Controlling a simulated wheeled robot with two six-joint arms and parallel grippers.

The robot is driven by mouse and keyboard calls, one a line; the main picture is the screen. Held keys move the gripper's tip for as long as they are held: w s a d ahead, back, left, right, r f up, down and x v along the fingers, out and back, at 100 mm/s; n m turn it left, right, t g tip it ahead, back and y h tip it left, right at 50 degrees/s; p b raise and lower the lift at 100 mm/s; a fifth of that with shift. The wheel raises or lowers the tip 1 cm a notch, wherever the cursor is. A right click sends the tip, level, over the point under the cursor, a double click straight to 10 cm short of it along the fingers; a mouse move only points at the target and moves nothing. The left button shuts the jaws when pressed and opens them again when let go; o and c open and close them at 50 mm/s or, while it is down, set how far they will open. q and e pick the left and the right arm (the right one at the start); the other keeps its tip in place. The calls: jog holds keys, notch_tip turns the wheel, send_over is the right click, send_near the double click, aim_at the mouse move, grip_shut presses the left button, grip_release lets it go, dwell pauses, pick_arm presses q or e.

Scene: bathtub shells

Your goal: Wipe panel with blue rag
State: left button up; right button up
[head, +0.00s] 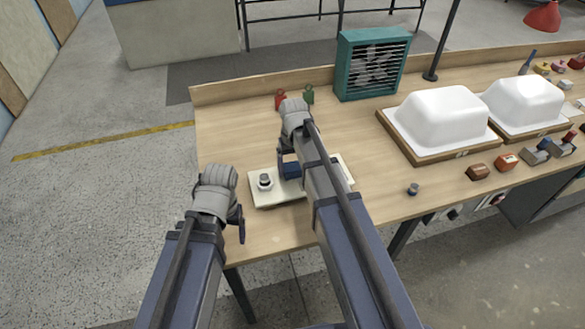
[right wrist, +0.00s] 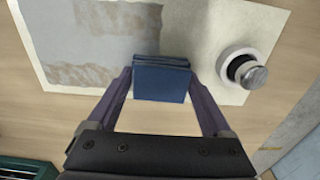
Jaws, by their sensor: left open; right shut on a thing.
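The pale panel (head: 264,199) lies flat on the wooden workbench, partly hidden by my right arm. In the right wrist view the panel (right wrist: 205,25) has grey, patchy smears on its left part and a cleaner pale part on the right. My right gripper (head: 286,168) is shut on the folded blue rag (right wrist: 162,82), over the panel. The rag also shows in the head view (head: 292,171); whether it touches the panel is unclear. A white round fitting with a metal top (head: 265,181) sits on the panel. My left gripper (head: 239,226) is open and empty near the bench's left front edge.
Red (head: 281,100) and green (head: 308,95) bottles stand behind the panel, beside a teal fan heater (head: 373,65). White tub shells (head: 440,118) on wooden boards stand to the right. A small jar (head: 413,189) sits near the front edge. Bench left of the panel is clear.

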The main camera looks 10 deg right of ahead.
jog(key=shift+w+d, duration=0.15)
jog(key=shift+d, duration=1.5)
jog(key=shift+d, duration=1.7)
jog(key=shift+d, duration=0.1)
jog(key=shift+d, duration=1.65)
jog(key=shift+w+d, duration=0.1)
jog(key=shift+d, duration=0.05)
jog(key=shift+d, duration=1.55)
